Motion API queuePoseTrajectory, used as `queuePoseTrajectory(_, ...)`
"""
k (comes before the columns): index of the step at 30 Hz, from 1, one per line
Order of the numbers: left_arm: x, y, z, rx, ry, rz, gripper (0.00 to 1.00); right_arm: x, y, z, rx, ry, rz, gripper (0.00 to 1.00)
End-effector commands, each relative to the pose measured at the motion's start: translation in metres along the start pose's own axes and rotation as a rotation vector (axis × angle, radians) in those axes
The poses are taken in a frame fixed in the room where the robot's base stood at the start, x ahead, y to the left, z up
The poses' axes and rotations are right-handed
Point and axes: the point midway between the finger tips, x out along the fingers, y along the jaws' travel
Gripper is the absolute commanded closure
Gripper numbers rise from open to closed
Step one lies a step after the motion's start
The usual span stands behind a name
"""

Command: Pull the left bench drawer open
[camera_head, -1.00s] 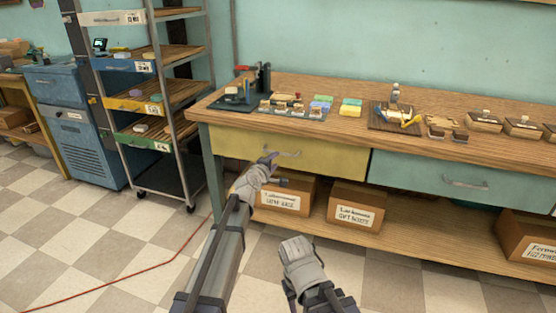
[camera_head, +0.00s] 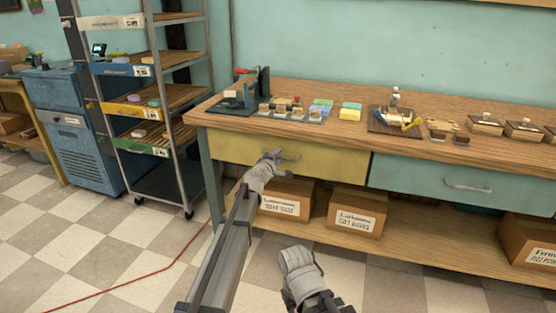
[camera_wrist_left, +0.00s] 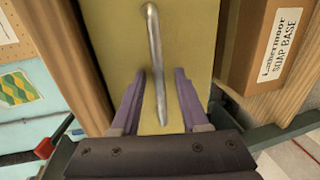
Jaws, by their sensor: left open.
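The left bench drawer has a yellow front (camera_head: 335,160) and appears closed, flush with the bench. Its metal bar handle (camera_head: 288,157) is partly hidden by my left gripper (camera_head: 277,160) in the head view. In the left wrist view the yellow front (camera_wrist_left: 122,45) fills the middle and the handle (camera_wrist_left: 154,50) runs lengthwise, its lower end between the fingers of my left gripper (camera_wrist_left: 160,85). The fingers are open, one on each side of the handle, with gaps showing. My right gripper (camera_head: 295,260) is low in front of the bench; its fingers cannot be made out.
A teal drawer (camera_head: 430,180) is to the right. Boxes (camera_head: 355,208) stand on the lower shelf below. Soap items and tools lie on the bench top (camera_head: 330,110). A shelf rack (camera_head: 150,120) stands at left. A red cable (camera_head: 150,270) crosses the open checkered floor.

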Motion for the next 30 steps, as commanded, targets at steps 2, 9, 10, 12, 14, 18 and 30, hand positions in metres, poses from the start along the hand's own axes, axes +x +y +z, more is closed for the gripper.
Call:
queuePoseTrajectory(2,0.0016,0.0001,0.0002,0.000,0.000,0.000,0.55,0.0002,-0.0001,0.0000,0.000,0.000,0.000,0.50)
queuePoseTrajectory(9,0.0007,0.0001,0.0003,0.000,0.000,0.000,0.64,0.0000,0.0000,0.0000,0.000,0.000,0.000,0.50)
queuePoseTrajectory(10,0.0007,0.0001,0.0003,0.000,0.000,0.000,0.68,0.0000,0.0000,0.0000,0.000,0.000,0.000,0.50)
queuePoseTrajectory(12,0.0007,0.0001,0.0003,0.000,0.000,0.000,0.76,0.0000,0.0000,0.0000,0.000,0.000,0.000,0.50)
queuePoseTrajectory(14,0.0006,0.0001,0.0003,0.000,0.000,0.000,0.82,0.0000,0.0000,0.0000,0.000,0.000,0.000,0.50)
queuePoseTrajectory(18,0.0006,0.0000,0.0003,0.000,0.000,0.000,0.98,0.0000,0.0000,0.0000,0.000,0.000,0.000,0.50)
queuePoseTrajectory(30,0.0006,-0.0001,0.0003,0.000,-0.001,-0.001,1.00,0.0001,0.0000,0.0000,0.000,0.000,0.000,0.50)
